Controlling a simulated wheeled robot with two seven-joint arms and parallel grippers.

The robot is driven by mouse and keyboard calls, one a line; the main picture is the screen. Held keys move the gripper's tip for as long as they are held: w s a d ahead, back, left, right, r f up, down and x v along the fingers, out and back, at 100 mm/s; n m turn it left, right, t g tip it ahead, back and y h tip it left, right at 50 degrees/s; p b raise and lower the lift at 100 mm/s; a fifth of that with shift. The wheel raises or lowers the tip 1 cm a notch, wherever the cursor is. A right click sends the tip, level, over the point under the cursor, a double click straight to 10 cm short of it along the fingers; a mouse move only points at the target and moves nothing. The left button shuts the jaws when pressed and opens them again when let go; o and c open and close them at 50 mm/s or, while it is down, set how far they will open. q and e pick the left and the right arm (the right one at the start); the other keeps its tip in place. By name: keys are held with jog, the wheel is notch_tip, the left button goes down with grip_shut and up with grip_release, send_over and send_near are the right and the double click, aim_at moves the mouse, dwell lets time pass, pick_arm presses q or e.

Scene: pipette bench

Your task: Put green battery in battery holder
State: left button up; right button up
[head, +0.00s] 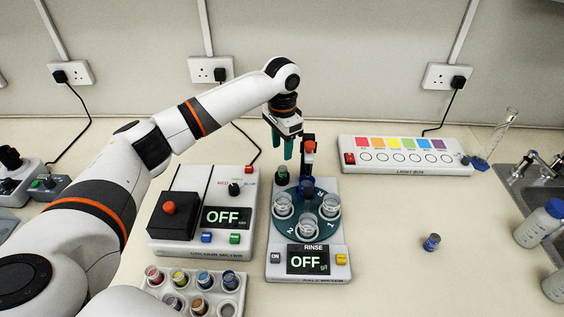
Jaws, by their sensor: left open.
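My left gripper (282,148) is open with teal fingers pointing down, above the back of the rinse device (275,262). A small dark green cylinder (283,173) stands upright at the back left of that device, just below the fingertips; it looks like the green battery. No gap between jaws and cylinder can be judged exactly, but the fingers do not close on it. A white rack (240,290) at the bottom holds several small cylinders with coloured tops. I cannot tell for sure which part is the battery holder. My right gripper is not in view.
The device carries a teal carousel (303,232) with clear cups and an upright post (309,148) near the fingers. A colour meter (180,240) stands left, a light box (400,157) right.

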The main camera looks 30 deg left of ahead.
pick_arm(q)
notch_tip(320, 180, up, 5)
jog(key=shift+f+b, duration=0.1)
jog(key=shift+b, duration=0.25)
dwell(0.4)
